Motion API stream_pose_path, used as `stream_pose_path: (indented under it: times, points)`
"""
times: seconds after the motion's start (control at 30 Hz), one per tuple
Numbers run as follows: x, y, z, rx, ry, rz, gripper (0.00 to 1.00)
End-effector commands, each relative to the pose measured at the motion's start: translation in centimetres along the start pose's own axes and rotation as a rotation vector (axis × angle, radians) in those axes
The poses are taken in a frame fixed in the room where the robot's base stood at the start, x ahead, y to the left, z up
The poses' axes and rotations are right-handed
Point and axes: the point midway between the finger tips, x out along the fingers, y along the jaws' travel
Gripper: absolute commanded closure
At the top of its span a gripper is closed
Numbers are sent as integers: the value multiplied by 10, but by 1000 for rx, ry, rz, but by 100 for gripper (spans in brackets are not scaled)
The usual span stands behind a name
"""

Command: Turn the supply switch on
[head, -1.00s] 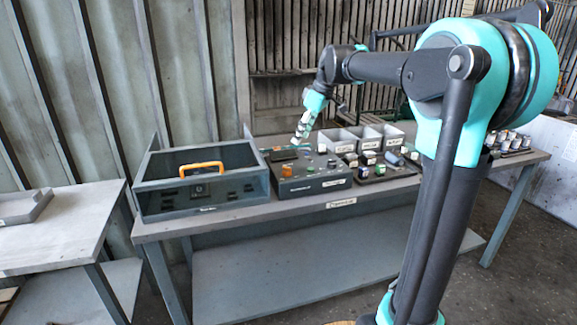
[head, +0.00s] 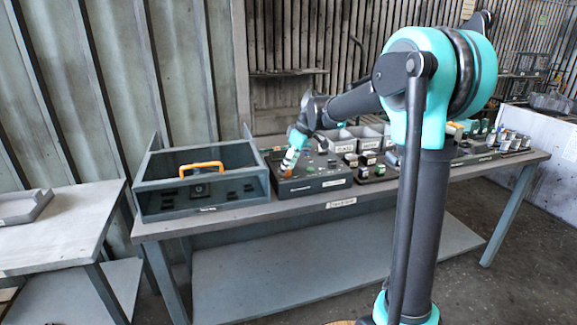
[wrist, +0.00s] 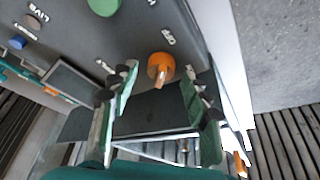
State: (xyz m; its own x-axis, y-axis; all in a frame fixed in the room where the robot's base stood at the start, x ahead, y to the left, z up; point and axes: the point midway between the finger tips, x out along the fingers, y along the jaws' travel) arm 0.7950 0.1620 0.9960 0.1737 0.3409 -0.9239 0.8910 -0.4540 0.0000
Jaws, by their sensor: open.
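The orange rotary knob (wrist: 160,66), which I take to be the supply switch, sits on the grey control panel (wrist: 150,35), with small labels beside it too blurred to read surely. A short orange pointer sticks out from it. The panel (head: 312,185) stands on the bench in the head view. My gripper (wrist: 159,82) is open, one finger on each side of the knob in the wrist view, with visible gaps. In the head view my gripper (head: 288,165) is low over the panel's left front and largely hides the knob. I cannot tell whether it touches.
A green button (wrist: 104,5) and a blue button (wrist: 18,42) are also on the panel.

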Motion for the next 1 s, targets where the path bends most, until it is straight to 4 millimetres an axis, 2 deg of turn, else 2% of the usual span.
stream_pose_path:
  times: [0.17, 0.53, 0.77, 1.0]
  points:
    - [0, 0, 0, 0, 0, 0, 55]
    - [0, 0, 0, 0, 0, 0, 100]
    - [0, 0, 0, 16, 0, 7, 100]
    - [0, -1, -1, 108, 0, 46, 100]
